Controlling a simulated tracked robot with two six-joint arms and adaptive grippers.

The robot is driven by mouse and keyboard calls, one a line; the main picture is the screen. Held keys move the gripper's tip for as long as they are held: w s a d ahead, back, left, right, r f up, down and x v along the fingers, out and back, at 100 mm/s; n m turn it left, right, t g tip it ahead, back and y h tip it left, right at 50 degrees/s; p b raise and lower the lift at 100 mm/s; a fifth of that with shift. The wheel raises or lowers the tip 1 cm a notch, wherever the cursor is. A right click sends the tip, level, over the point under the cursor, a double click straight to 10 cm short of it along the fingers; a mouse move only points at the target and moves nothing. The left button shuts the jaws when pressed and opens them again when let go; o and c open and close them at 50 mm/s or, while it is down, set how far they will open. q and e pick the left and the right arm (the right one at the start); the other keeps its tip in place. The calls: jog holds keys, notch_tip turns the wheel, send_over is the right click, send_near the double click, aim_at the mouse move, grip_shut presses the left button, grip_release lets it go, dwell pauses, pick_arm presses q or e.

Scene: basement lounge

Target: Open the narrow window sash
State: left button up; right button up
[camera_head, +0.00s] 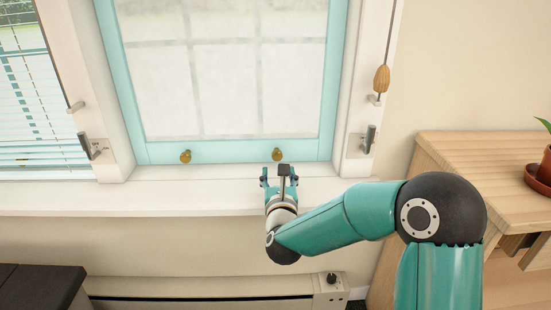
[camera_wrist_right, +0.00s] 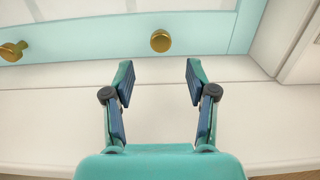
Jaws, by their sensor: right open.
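The narrow window sash (camera_head: 240,150) has a light teal frame around frosted-looking panes and sits low against the white sill. Two brass knobs are on its bottom rail, a left knob (camera_head: 185,156) and a right knob (camera_head: 277,154). In the right wrist view, the right knob (camera_wrist_right: 161,41) lies just beyond and between my fingertips, and the left knob (camera_wrist_right: 13,51) is at the left edge. My right gripper (camera_head: 279,174) is open and empty over the sill, apart from the knob; its spread fingers also show in the right wrist view (camera_wrist_right: 158,80). My left gripper is not in view.
The white sill (camera_head: 200,197) is clear. A radiator (camera_head: 205,287) runs below it. A wooden cabinet (camera_head: 455,152) with a potted plant (camera_head: 541,172) stands at right. A cord with a wooden pull (camera_head: 381,79) hangs beside the frame. A dark surface (camera_head: 38,287) is at lower left.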

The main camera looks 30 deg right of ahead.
aim_at(276, 157)
jog(key=x, duration=0.9)
jog(key=shift+w, duration=0.15)
jog(key=shift+c, duration=0.2)
grip_shut()
jog(key=shift+a, duration=0.1)
